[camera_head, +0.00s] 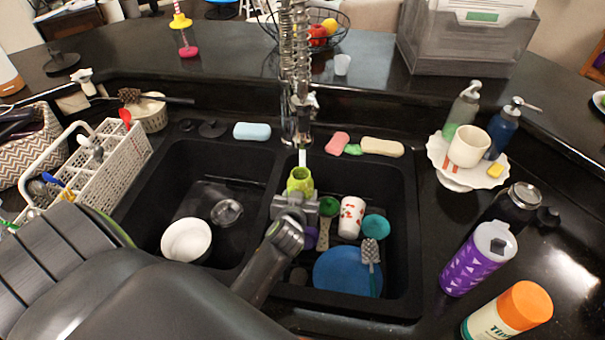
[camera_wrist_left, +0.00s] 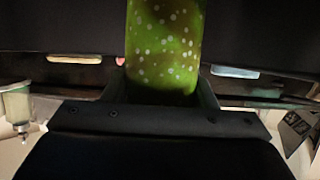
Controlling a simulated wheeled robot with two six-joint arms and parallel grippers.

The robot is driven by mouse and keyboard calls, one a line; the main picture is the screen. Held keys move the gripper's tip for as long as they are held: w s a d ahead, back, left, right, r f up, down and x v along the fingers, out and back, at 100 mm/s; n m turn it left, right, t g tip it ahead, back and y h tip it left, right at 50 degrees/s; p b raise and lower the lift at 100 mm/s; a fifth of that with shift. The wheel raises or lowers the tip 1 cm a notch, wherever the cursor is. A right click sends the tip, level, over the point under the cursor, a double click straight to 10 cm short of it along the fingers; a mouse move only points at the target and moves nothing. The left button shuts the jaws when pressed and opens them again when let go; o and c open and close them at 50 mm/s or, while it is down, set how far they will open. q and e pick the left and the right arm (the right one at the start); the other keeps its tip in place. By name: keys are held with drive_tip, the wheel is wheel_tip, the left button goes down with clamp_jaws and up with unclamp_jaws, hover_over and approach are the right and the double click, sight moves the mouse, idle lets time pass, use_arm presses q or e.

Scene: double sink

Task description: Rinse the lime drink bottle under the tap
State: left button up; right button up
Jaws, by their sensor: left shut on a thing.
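The lime drink bottle (camera_head: 300,180) is upright over the right sink basin (camera_head: 405,230), directly below the tap (camera_head: 299,115). A short pale stream or spout tip (camera_head: 302,158) shows between the tap and the bottle's top. My left gripper (camera_head: 297,205) is shut on the bottle's lower part, near the divider between the basins. My right gripper is not in view.
The right basin holds a blue plate (camera_head: 340,272), a brush (camera_head: 371,262), a white patterned cup (camera_head: 351,217) and other items. A white bowl (camera_head: 187,240) is in the left basin (camera_head: 175,180). A purple bottle (camera_head: 477,260) and an orange-capped container (camera_head: 508,313) stand right of the sink.

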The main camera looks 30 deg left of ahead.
use_arm(q)
drive_tip(key=shift+r, duration=0.1)
drive_tip(key=s+d+r+p, duration=0.1)
drive_tip(key=s+r+p, duration=0.3)
drive_tip(key=shift+s+d, duration=0.35)
drive_tip(key=shift+d, duration=0.05)
idle(0.4)
